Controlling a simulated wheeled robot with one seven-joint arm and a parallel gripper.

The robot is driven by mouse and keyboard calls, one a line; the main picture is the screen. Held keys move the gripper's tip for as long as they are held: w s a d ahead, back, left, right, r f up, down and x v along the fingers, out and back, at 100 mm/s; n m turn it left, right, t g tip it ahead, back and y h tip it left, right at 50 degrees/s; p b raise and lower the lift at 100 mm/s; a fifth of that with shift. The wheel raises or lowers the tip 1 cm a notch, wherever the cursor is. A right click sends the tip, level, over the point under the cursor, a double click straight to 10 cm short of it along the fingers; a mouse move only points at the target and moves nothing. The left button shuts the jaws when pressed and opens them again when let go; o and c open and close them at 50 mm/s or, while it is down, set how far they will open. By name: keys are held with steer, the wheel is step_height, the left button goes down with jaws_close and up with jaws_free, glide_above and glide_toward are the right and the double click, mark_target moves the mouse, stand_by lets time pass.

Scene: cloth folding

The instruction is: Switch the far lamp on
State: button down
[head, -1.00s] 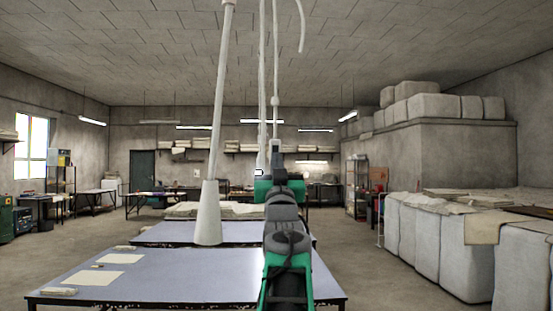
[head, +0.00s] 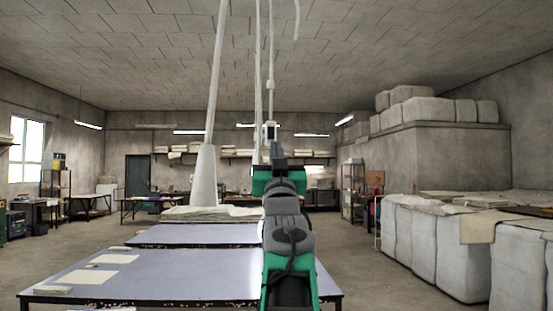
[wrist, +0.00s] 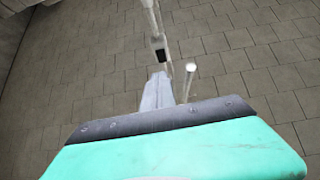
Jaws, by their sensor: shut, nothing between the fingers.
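My gripper (head: 276,152) is shut and empty, raised in the middle of the head view. A white rod with a rounded end (wrist: 190,70) hangs right of the box in the wrist view. Among the ceiling strip lamps, one (head: 156,126) looks grey and unlit; another (head: 204,132) is bright.
A tapered white hanging piece (head: 203,175) is left of my gripper. Blue-grey tables (head: 170,283) lie below, with pale cloths. Wrapped bales (head: 460,255) line the right side. Open floor (head: 365,270) lies between the tables and the bales.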

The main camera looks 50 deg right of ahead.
steer(key=s+a+f+b, duration=0.2)
steer(key=a+f, duration=0.1)
steer(key=f, duration=0.3)
steer(key=shift+s+b, duration=0.3)
steer(key=shift+s, duration=0.05)
steer(key=shift+a, duration=0.1)
steer(key=w+d+f+g+y, duration=0.2)
steer(key=d+f+g+y, duration=0.15)
steer(key=f, duration=0.85)
steer(key=w+d+f+g+y, duration=0.1)
steer(key=d+f+g+y, duration=0.25)
steer(key=f, duration=0.95)
steer(key=s+a+f+g+y, duration=0.2)
steer(key=a+f+g, duration=0.15)
steer(key=f, duration=0.65)
steer(key=s+a+f+g+y, duration=0.2)
steer(key=a+f+y, duration=0.15)
steer(key=f, duration=0.65)
steer(key=s+a+f+n+g+y+p, duration=0.2)
steer(key=s+a+f+g+y, duration=0.15)
steer(key=a+f, duration=1.15)
steer(key=w+a+r+n+t+y+p, duration=0.1)
steer(key=a+n, duration=0.6)
steer(key=a, duration=1.7)
steer(key=shift+r+y+p, duration=0.55)
steer(key=shift+y+p, duration=0.2)
steer(key=shift+y, duration=0.15)
